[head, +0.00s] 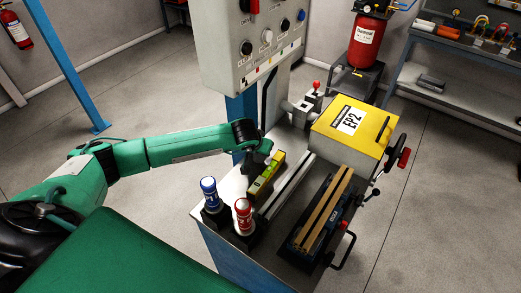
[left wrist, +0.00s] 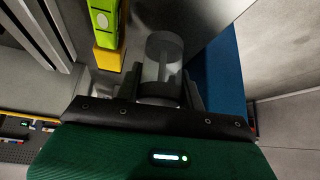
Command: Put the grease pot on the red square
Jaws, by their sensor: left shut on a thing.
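My left gripper (head: 255,163) is over the bench, beside the yellow-green spirit level (head: 267,173). In the left wrist view the gripper (left wrist: 162,92) is shut on a clear grey cylinder, which looks like the grease pot (left wrist: 164,62). The pot sits between the two dark fingers; its lower end is hidden by the gripper. In the head view my wrist hides the pot, and I cannot tell whether it touches the bench. I cannot make out the red square in either view. My right gripper is not in view.
A blue can (head: 209,192) and a red can (head: 243,214) stand at the bench's near left. A blue vise-like fixture with wooden strips (head: 324,212) and a yellow-topped machine housing (head: 352,130) fill the right. A control panel (head: 262,42) rises behind my wrist.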

